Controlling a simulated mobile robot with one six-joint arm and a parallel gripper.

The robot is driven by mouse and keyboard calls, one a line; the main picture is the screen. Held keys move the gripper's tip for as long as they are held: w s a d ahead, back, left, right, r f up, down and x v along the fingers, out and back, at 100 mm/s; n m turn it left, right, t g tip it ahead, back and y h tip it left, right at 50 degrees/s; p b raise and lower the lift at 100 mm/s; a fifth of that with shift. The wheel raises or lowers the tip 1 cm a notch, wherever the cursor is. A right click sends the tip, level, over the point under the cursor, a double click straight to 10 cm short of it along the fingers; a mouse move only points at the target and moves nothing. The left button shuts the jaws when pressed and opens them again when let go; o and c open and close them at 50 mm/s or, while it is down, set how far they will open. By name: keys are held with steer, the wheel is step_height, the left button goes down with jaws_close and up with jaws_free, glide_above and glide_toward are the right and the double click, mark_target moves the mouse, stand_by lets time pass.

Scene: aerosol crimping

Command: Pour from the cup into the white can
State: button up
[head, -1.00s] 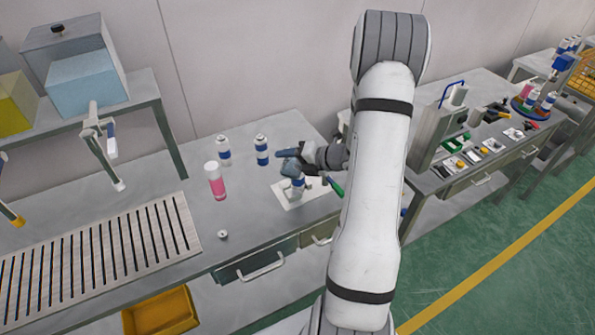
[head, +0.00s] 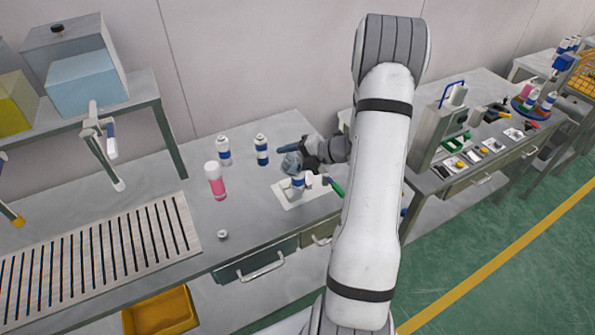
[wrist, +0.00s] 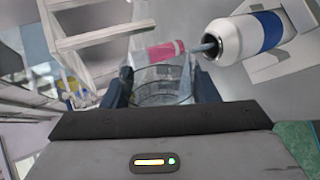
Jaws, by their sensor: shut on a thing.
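My gripper (wrist: 165,92) is shut on a clear see-through cup (wrist: 160,72), which sits between the two dark blue fingers in the wrist view. The white can (wrist: 228,42) with a blue band is just beyond the cup, up and to the right, its dark mouth facing the cup. A short grey-blue shape (wrist: 208,44) lies at the mouth; I cannot tell whether it is liquid. In the head view my gripper (head: 291,162) is just above the can (head: 297,183), which stands on a pale plate. The cup's contents are not clear.
A pink bottle (head: 215,181) and two blue-banded cans (head: 223,151) (head: 261,150) stand left of my gripper. A green-handled clamp (head: 334,186) is close on the right. A small cap (head: 222,235) lies near the front edge. The slatted rack (head: 100,255) is further left.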

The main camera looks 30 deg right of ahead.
stand_by(0.3)
steer(key=shift+w+d+r+m+g+y, duration=0.2)
steer(key=shift+m+g+y, duration=0.1)
steer(key=shift+m, duration=0.2)
steer(key=shift+w+d+r+m+g+y, duration=0.15)
steer(key=shift+m+g+y, duration=0.15)
steer(key=shift+m, duration=0.2)
stand_by(1.4)
steer(key=shift+s+a+n+b, duration=0.2)
steer(key=shift+n+b, duration=0.3)
steer(key=shift+b, duration=0.5)
steer(key=shift+s+a+n+t+h+b, duration=0.2)
steer(key=shift+n+t+h+b, duration=0.25)
steer(key=shift+b, duration=0.25)
steer(key=shift+r+t+h, duration=0.15)
steer(key=shift+t+h, duration=0.1)
